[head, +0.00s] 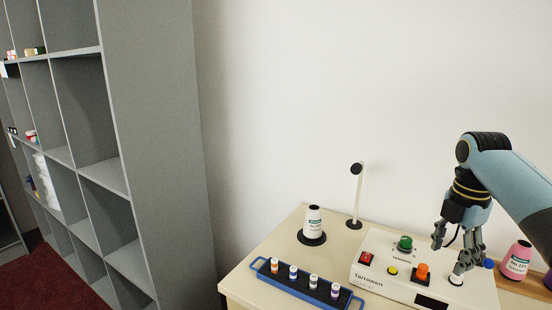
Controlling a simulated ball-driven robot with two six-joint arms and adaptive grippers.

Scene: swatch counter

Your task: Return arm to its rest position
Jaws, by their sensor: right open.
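My right gripper (457,249) hangs pointing down over the right side of a white machine (372,287) on the counter. Its fingers are apart, above and close to a small white round part (456,280) of the machine. I cannot tell whether a finger touches that part. My right arm comes in from the right edge and bends down at a dark joint. My left gripper is not in view.
The machine carries a red switch (366,258), a green knob (405,243), a yellow button (392,271) and an orange knob (422,271). Grey shelves (160,130) rise at left.

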